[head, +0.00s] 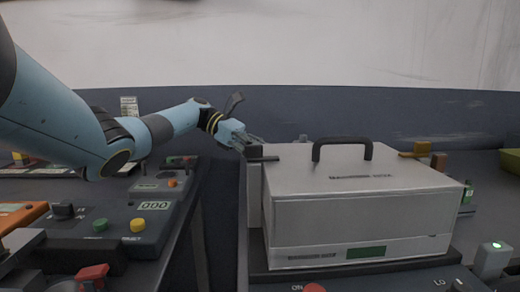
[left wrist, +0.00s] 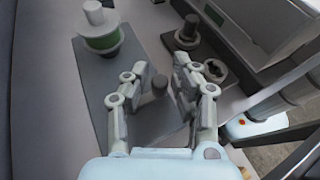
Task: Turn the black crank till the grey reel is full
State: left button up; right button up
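My left gripper (head: 250,138) reaches in behind the left end of a pale box. In the left wrist view its two fingers (left wrist: 172,76) are apart. A short dark grey upright post (left wrist: 157,84) shows between them, closer to the left finger; it may be the crank's handle, but I cannot tell whether a finger touches it. A reel with pale flanges and a green band (left wrist: 101,38) stands at the upper left on a dark grey plate (left wrist: 88,72); I cannot tell whether it is the grey reel. No clearly black crank shows. My right gripper is out of view.
The pale box (head: 355,205) with a black handle (head: 342,148) stands right of the gripper. A control panel (head: 110,225) with coloured buttons lies at the left.

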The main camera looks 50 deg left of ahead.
pick_arm(q)
jog(key=v, duration=1.2)
jog(key=shift+f, duration=0.2)
